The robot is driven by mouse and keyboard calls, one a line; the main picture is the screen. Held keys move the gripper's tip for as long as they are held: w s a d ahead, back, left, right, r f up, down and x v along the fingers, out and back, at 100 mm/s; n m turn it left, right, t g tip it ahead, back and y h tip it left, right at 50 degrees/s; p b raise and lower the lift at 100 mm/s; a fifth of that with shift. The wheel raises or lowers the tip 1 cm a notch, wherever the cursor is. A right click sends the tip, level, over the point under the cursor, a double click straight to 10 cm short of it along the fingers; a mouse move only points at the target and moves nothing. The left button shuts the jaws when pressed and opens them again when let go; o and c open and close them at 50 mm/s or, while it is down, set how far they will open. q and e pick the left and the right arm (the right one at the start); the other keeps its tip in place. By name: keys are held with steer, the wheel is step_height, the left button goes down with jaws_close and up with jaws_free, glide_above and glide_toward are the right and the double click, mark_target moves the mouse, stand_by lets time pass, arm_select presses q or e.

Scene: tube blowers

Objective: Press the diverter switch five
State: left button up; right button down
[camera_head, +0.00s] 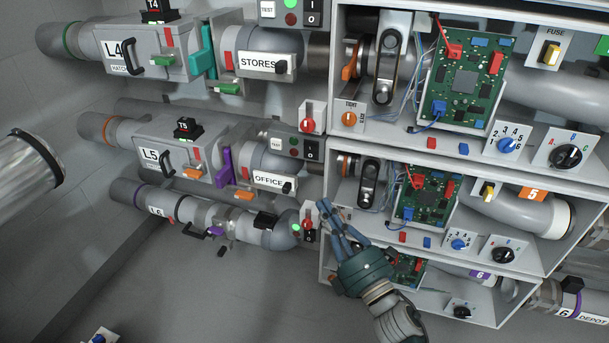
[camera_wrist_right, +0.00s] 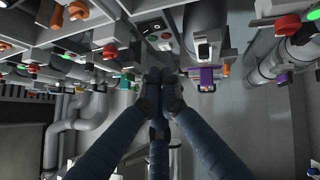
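No label reading "diverter" is legible. The row marked L5 (camera_head: 150,155) and OFFICE (camera_head: 268,181) leads to a cabinet with an orange 5 tag (camera_head: 533,194). A black rocker (camera_head: 312,149) sits above the OFFICE tube, and a red knob (camera_head: 308,223) sits below it at the cabinet's left edge. I cannot tell which control is the diverter switch. My right gripper (camera_head: 330,214) is just right of that red knob, fingers pointing up-left; contact is not clear. In the right wrist view its fingers (camera_wrist_right: 160,85) meet, with nothing visible between them. My left gripper is not in view.
Green circuit boards (camera_head: 462,85), blue dials (camera_head: 508,145) and black dials (camera_head: 503,254) fill the cabinets on the right. The lower tube row L6 (camera_head: 156,212) ends left of my gripper. The grey floor (camera_head: 210,300) at lower left is mostly clear.

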mark_target(310, 151)
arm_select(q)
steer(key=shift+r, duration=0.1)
arm_select(e)
steer(key=shift+a+r, duration=0.1)
steer(key=shift+r, duration=0.1)
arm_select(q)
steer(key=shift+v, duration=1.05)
arm_select(e)
steer(key=w+d+x, duration=0.1)
steer(key=d+x, duration=0.1)
steer(key=x, duration=1)
steer(key=shift+w+r, duration=0.35)
steer(key=shift+r, duration=0.15)
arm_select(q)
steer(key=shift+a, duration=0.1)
